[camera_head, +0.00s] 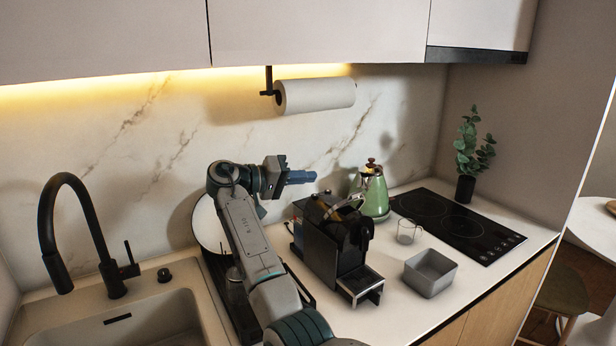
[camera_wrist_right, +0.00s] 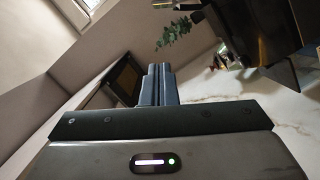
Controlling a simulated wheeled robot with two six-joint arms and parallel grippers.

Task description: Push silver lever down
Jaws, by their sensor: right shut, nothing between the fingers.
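The black coffee machine (camera_head: 334,242) stands on the counter in the middle of the head view. Its silver lever (camera_head: 348,201) is a curved bar raised at the top of the machine. My right gripper (camera_head: 311,177) is shut and empty, behind and above the machine, to the left of the lever and apart from it. Its fingers point to the right. In the right wrist view the closed blue-grey fingers (camera_wrist_right: 158,80) are in the middle, and a dark object, probably the machine, shows at the upper right. My left gripper is not in view.
A green kettle (camera_head: 375,193) stands behind the machine at right. A glass cup (camera_head: 408,231) and grey bin (camera_head: 430,272) stand to its right. The cooktop (camera_head: 455,222) and plant (camera_head: 470,150) are farther right. A paper towel roll (camera_head: 316,95) hangs above. The sink (camera_head: 140,325) is at left.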

